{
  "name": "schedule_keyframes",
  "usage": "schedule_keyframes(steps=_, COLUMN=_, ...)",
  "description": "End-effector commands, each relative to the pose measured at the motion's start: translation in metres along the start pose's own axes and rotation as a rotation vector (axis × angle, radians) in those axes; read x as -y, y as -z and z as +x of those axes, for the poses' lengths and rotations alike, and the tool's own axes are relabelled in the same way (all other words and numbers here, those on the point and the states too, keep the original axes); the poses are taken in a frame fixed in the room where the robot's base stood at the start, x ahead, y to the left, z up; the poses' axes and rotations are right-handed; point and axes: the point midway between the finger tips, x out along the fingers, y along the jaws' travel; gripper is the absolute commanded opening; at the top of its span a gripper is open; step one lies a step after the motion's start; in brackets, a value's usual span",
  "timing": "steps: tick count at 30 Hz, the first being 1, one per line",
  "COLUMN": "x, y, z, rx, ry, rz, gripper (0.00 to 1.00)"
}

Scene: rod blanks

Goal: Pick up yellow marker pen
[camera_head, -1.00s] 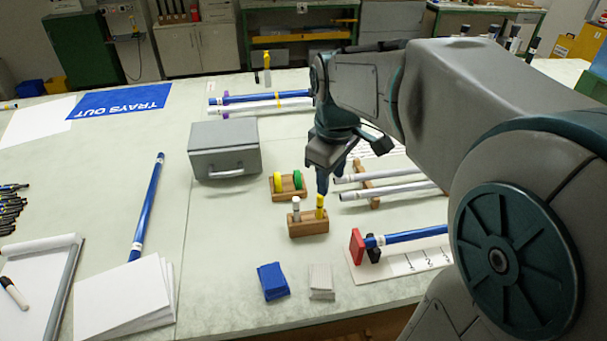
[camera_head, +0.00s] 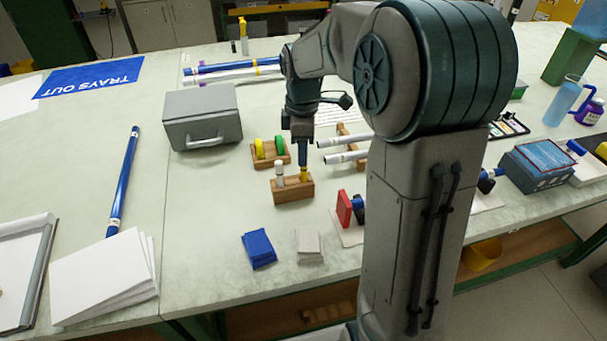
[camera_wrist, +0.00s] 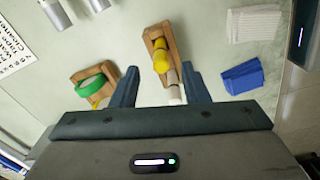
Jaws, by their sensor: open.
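The yellow marker pen (camera_head: 304,174) stands upright in a small wooden block (camera_head: 292,191), beside a white-grey pen (camera_head: 280,174). In the wrist view the yellow pen (camera_wrist: 160,57) and the pale pen (camera_wrist: 173,84) show from above in the wooden block (camera_wrist: 152,34). My gripper (camera_head: 303,160) is directly above the yellow pen in the head view, pointing down. In the wrist view my gripper (camera_wrist: 160,84) is open, its two fingers spread wide with the pens between or just beyond them. Whether a finger touches a pen I cannot tell.
A wooden holder with green and yellow rolls (camera_head: 270,153) is close behind the block. Blue cards (camera_head: 258,248) and a pale stack (camera_head: 309,246) lie in front. A red-ended stand (camera_head: 344,207) is at right. A grey box (camera_head: 201,117) stands left behind.

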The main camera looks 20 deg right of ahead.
Motion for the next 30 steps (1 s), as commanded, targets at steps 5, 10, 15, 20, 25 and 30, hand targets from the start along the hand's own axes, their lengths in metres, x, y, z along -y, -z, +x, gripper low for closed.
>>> schedule_keyframes(steps=5, x=0.001, y=-0.002, z=0.015, rx=0.001, ry=0.002, rz=0.000, gripper=0.41)
schedule_keyframes(steps=10, x=0.002, y=-0.004, z=0.042, rx=0.001, ry=0.003, rz=0.000, gripper=0.41)
schedule_keyframes(steps=15, x=0.001, y=-0.004, z=0.054, rx=0.001, ry=0.001, rz=0.000, gripper=0.41)
schedule_keyframes(steps=20, x=0.001, y=-0.004, z=0.055, rx=0.000, ry=0.000, rz=0.001, gripper=0.41)
schedule_keyframes(steps=25, x=0.001, y=-0.004, z=0.055, rx=0.000, ry=0.000, rz=0.001, gripper=0.11)
schedule_keyframes(steps=30, x=0.001, y=-0.004, z=0.054, rx=0.000, ry=-0.001, rz=0.001, gripper=0.00)
